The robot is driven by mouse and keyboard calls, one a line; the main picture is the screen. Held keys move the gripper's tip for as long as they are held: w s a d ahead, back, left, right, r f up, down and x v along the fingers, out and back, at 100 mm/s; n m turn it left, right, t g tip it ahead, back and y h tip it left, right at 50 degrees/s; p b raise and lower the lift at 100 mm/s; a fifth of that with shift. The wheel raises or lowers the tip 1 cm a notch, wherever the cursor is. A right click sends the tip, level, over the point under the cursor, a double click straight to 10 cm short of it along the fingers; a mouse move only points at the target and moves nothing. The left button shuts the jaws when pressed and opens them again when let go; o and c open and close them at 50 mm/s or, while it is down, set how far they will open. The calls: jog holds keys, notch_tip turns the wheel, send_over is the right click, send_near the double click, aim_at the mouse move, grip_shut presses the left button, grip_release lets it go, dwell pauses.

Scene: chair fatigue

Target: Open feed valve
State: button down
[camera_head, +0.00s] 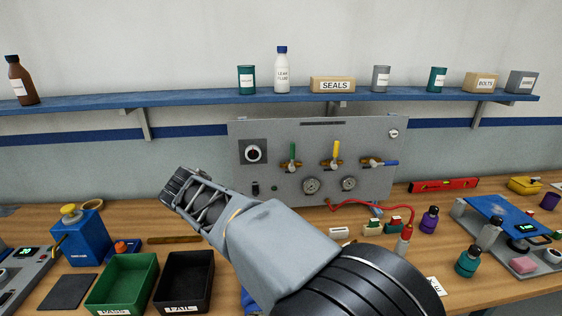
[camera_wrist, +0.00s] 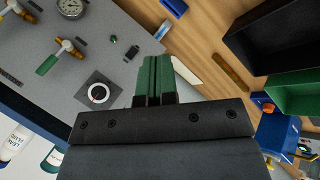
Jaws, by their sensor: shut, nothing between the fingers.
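The grey valve panel (camera_head: 320,190) stands at the back of the bench. I cannot read which one is the feed valve. The green handle also shows in the wrist view (camera_wrist: 48,64), at the left. My gripper (camera_head: 176,186) is shut and empty, left of the panel and apart from all the handles. Its closed fingers also show in the wrist view (camera_wrist: 154,78).
A blue shelf (camera_head: 200,99) with bottles and boxes runs above. Green (camera_head: 95,292) and black (camera_head: 158,290) bins stand at front left. A red hose (camera_head: 385,206) lies right.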

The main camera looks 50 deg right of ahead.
jog(key=w+d+r+m+g+h+b, duration=0.1)
jog(key=w+d+r+g+h+b, duration=0.2)
jog(key=w+d+h, duration=0.8)
jog(key=w+d+r+b, duration=0.1)
jog(key=w+d+r, duration=0.1)
jog(key=d, duration=0.1)
jog(key=shift+d+m+g, duration=0.3)
jog(key=shift+g, duration=0.1)
jog(key=p, duration=0.3)
send_near(292, 156)
jog(key=w+d, duration=0.2)
jog(key=w+d+r, duration=0.1)
jog(key=w+d, duration=0.1)
jog(key=d, duration=0.1)
jog(key=shift+w+r, duration=0.2)
jog(key=shift+w, duration=0.1)
jog(key=shift+s+d+p, duration=0.45)
jog(key=shift+s+d, duration=0.45)
jog(key=shift+s, duration=0.3)
jog(key=shift+s+d+f, duration=0.15)
jog(key=shift+s+d, duration=0.2)
jog(key=shift+s, duration=0.05)
